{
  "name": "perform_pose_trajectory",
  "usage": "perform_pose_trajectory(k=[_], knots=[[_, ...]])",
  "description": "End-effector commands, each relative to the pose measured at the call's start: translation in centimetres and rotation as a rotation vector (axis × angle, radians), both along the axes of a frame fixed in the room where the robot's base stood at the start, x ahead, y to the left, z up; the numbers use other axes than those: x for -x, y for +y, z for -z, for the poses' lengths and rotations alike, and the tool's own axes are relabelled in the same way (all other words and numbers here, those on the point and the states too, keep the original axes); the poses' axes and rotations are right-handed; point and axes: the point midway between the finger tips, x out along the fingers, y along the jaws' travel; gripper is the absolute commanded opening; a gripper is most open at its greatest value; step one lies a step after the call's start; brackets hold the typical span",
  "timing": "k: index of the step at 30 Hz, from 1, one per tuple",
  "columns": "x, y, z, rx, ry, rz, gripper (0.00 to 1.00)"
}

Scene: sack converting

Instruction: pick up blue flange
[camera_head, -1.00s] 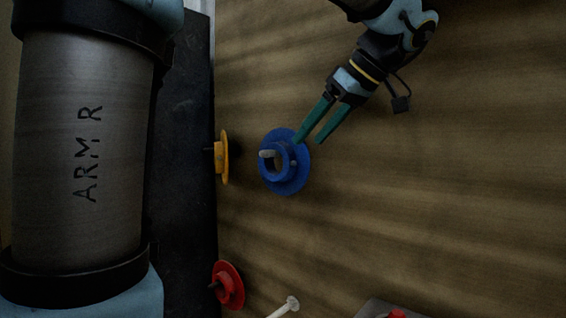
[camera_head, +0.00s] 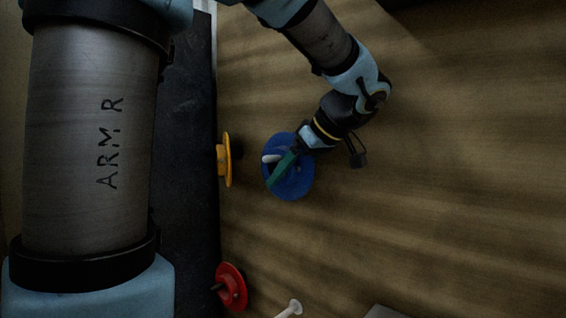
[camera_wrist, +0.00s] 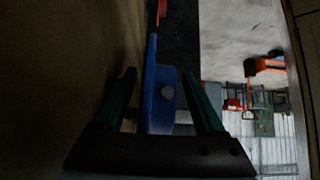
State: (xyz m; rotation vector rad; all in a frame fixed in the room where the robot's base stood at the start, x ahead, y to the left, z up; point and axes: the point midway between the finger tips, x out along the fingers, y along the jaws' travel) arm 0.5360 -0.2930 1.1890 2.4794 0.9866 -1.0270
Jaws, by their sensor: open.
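The blue flange (camera_head: 300,181) is a round disc with a raised hub, on the brown surface. A pale peg end shows at its hub. My gripper (camera_head: 272,182) reaches over it from the upper right, its green fingers covering part of the hub. In the wrist view the blue flange (camera_wrist: 160,105) appears edge-on between the two green fingers of my gripper (camera_wrist: 160,74). The fingers are open, with a visible gap on each side. No firm contact can be made out.
A yellow flange (camera_head: 226,160) and a red flange (camera_head: 232,287) stand along the dark strip (camera_head: 185,150) at left. A white peg-like piece (camera_head: 291,308) is at the bottom edge. The brown surface (camera_head: 430,220) to the right is clear.

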Motion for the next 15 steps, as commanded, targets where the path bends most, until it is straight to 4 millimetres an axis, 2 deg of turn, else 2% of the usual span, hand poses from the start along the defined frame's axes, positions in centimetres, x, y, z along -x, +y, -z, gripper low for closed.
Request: perform_pose_trajectory(k=[8,15], knots=[[-0.17,0.14,0.28,0.001,0.0,0.001,0.72],[-0.15,0.14,0.25,0.001,0.0,0.001,0.46]])
